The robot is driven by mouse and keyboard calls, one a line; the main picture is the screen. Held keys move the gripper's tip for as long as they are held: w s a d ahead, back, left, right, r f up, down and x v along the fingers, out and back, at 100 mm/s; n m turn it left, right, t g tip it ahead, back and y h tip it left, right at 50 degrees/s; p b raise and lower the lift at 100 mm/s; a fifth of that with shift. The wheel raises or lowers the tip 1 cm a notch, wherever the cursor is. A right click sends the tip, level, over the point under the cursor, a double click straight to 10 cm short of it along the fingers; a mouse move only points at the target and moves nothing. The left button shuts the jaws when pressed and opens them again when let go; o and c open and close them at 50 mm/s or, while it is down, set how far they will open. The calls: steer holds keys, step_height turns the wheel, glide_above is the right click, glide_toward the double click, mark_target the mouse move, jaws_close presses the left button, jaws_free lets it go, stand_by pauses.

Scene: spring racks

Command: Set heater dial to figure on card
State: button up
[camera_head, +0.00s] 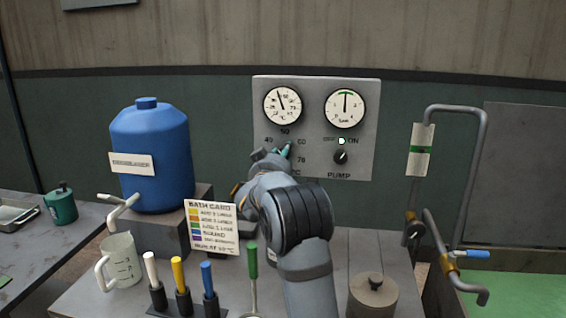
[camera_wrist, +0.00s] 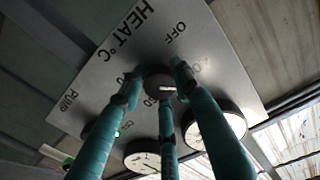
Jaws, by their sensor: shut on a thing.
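The heater dial (camera_wrist: 160,78) is a dark round knob on a grey panel (camera_head: 312,83), under the words HEAT °C in the wrist view. My gripper's teal fingers (camera_wrist: 158,92) are closed around it there. In the head view my gripper (camera_head: 284,151) is at the panel's lower left and my wrist hides the dial. Marks 40, 50, 60 and 70 show around it; its pointer setting cannot be told. The bath card (camera_head: 211,228) stands at the left with coloured rows; its bottom line gives a heat figure in °C, too small to read surely.
Above the dial are a temperature gauge (camera_head: 283,105) and a second gauge (camera_head: 345,108). The pump knob (camera_head: 340,157) is at right, under a lit green lamp. A blue tank (camera_head: 152,160), coloured-handled tools (camera_head: 180,285), a jug (camera_head: 120,262) and pipes (camera_head: 470,160) surround my arm.

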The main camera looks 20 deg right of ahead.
steer(key=m+b, duration=0.1)
steer(key=m, duration=0.1)
steer(key=m+b, duration=0.2)
steer(key=shift+f+m, duration=0.2)
steer(key=shift+m, duration=0.1)
steer(key=m+b, duration=0.2)
steer(key=m, duration=0.2)
steer(key=shift+r, duration=0.15)
stand_by(0.3)
steer(key=o, duration=1.1)
steer(key=shift+o, duration=0.2)
steer(key=v, duration=1.2)
steer(key=shift+r, duration=0.15)
